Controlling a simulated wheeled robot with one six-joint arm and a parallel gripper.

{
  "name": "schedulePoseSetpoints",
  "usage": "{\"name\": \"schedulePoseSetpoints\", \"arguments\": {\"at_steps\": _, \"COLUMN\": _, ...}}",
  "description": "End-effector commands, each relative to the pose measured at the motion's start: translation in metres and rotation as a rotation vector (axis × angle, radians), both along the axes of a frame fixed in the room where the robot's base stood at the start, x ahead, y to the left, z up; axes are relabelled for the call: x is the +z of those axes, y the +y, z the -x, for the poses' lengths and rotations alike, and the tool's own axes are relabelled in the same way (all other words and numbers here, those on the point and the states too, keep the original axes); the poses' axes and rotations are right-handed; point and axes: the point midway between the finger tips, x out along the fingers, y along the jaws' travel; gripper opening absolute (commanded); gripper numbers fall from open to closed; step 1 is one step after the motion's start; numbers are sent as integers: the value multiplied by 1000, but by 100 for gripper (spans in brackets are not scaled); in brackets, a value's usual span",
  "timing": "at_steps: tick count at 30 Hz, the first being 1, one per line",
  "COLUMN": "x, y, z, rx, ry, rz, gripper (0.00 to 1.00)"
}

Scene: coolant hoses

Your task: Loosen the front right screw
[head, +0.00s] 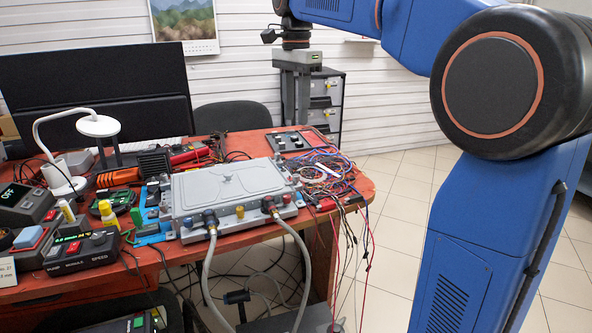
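A grey box-like unit (228,190) with a flat lid lies on the red-brown table. Two grey hoses hang from fittings on its front side, a blue-marked fitting (210,219) at left and a red-marked fitting (268,205) at right. A yellow-orange knob sits between them. Screws at the unit's corners are too small to make out clearly, including the front right one. My gripper (297,112) points down beyond the table's back right, well apart from the unit. Its two fingers look apart, with nothing seen between them.
Tangled wires (325,175) cover the table's right end, some hanging over the edge. A black panel with knobs (289,141) lies behind the unit. Tools, meters and a white lamp (97,126) crowd the left. Tiled floor is free at right.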

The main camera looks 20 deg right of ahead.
Motion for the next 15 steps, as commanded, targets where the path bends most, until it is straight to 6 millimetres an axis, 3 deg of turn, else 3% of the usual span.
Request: {"name": "schedulePoseSetpoints", "arguments": {"at_steps": 15, "x": -82, "y": 0, "z": 1, "rx": 2, "ry": 3, "rz": 0, "gripper": 34}}
